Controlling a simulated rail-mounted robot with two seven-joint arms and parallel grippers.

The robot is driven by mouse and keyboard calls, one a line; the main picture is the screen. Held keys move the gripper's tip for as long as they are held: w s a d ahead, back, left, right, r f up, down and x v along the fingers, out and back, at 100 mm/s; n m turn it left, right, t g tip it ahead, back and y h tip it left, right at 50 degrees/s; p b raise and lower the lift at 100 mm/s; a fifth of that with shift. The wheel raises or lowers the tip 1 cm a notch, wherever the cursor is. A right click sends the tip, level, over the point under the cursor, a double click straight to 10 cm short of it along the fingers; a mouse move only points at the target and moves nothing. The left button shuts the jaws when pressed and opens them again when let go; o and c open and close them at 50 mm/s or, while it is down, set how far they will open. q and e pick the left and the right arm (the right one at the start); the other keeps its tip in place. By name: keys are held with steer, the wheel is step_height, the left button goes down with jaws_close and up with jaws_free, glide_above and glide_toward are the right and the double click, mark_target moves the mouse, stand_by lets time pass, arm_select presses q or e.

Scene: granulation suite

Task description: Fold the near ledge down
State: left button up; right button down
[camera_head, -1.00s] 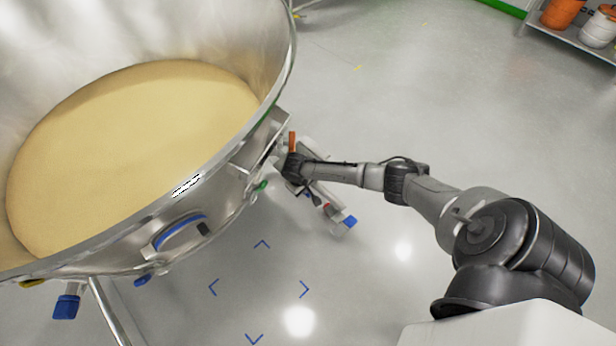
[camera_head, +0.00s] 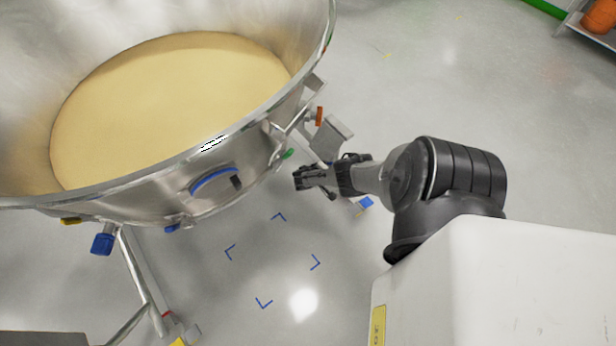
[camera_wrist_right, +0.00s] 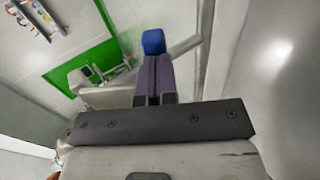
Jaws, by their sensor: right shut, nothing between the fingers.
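A large steel bowl (camera_head: 150,195) full of pale powder fills the left of the head view. A flat grey plate (camera_head: 331,138) sticks out beside its right side, near an orange-red knob (camera_head: 319,116). This looks like a ledge, but I cannot tell for certain that it is the near one. My right gripper (camera_head: 298,178) is shut and empty, just right of the bowl's outer wall and nearer than the plate. In the right wrist view its fingers (camera_wrist_right: 153,82) are together, with a blue part (camera_wrist_right: 153,42) seen past their tips. My left gripper is not in view.
A blue-edged handle (camera_head: 213,180) and a green part (camera_head: 287,154) are on the bowl's outer wall. The floor with blue corner marks (camera_head: 279,217) is clear. A shelf (camera_head: 590,30) stands far right.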

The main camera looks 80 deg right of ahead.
steer(key=f+b, duration=0.1)
steer(key=b, duration=0.1)
steer(key=s+d+f+g+h+b, duration=0.1)
steer(key=b, duration=0.1)
steer(key=s+d+f+g+h+b, duration=0.1)
steer(key=b, duration=0.1)
steer(key=shift+s+d+f, duration=0.15)
steer(key=shift+d+f, duration=0.1)
steer(key=d, duration=0.1)
steer(key=s+b, duration=0.1)
steer(key=s+d, duration=0.1)
steer(key=shift+s+d+f+g+h, duration=0.15)
steer(key=shift+d+f+g+h, duration=0.15)
steer(key=shift+h, duration=0.1)
steer(key=shift+a, duration=0.1)
